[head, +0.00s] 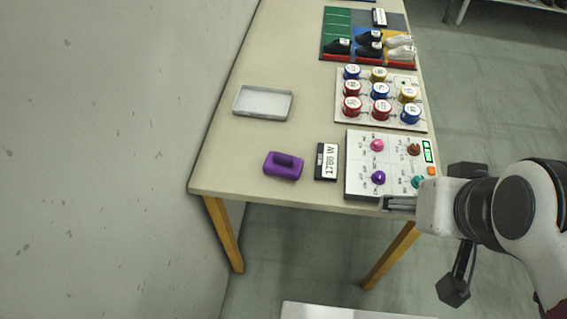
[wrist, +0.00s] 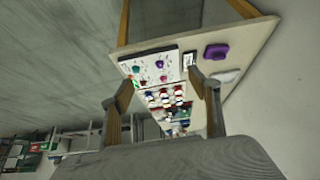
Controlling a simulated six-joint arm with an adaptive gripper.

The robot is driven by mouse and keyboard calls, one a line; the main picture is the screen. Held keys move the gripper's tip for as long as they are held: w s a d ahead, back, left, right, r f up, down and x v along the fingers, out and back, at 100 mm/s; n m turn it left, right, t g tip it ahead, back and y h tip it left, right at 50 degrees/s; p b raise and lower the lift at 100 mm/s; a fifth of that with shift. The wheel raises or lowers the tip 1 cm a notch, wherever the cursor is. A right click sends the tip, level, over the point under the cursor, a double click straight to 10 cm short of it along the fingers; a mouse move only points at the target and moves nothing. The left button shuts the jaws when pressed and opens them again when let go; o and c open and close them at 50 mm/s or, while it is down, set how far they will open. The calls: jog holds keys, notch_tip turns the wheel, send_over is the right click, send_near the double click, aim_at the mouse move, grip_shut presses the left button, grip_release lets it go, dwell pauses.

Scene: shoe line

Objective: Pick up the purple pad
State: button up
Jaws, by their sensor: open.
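The purple pad (head: 284,167) lies on the table near its front left part, with a raised handle on top. It also shows in the wrist view (wrist: 216,52) at the upper right, as a small purple block. My gripper (head: 398,203) is at the table's front right edge in the head view, by the knob panel and well to the right of the pad. In the wrist view my gripper (wrist: 160,92) has its two fingers wide apart, with nothing between them; the panels show beyond.
A black-and-white label display (head: 327,161) stands just right of the pad. The white knob panel (head: 359,180) is beside it. A shallow grey tray (head: 262,102), a board of round canisters (head: 341,109) and a shoe rack (head: 337,21) lie farther back. The table's left front is clear.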

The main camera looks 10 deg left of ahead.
jog(key=w+a+f+m+t+y, duration=0.1)
jog(key=w+a+f+y, duration=0.15)
jog(key=w+a, duration=0.75)
jog(key=w+a+f+t+y, duration=0.1)
jog(key=w+a+f+t, duration=0.15)
jog(key=w+a, duration=0.75)
jog(key=a+f+m+h, duration=0.1)
jog(key=a+f, duration=0.1)
jog(key=f, duration=0.2)
jog(key=a+f+t+h, duration=0.1)
jog(key=a+f, duration=0.2)
jog(key=f, duration=0.2)
jog(key=a+f+m+t+h, duration=0.1)
jog(key=a+f+h, duration=0.1)
jog(key=f, duration=0.3)
jog(key=shift+w+a+f+m+t, duration=0.2)
jog(key=shift+a+f+m+t, duration=0.05)
jog(key=shift+m, duration=0.05)
jog(key=s+f+t+h, duration=0.1)
jog(key=s+d+f+t+h, duration=0.1)
jog(key=s+f, duration=0.1)
jog(key=shift+s+d+f+n+t+h, duration=0.15)
jog(key=shift+s+n+t+h, duration=0.1)
jog(key=shift+s+n+t, duration=0.35)
jog(key=shift+s+d+t+h, duration=0.15)
jog(key=shift+s+t+h, duration=0.15)
jog(key=shift+s+t, duration=0.35)
jog(key=shift+s, duration=0.1)
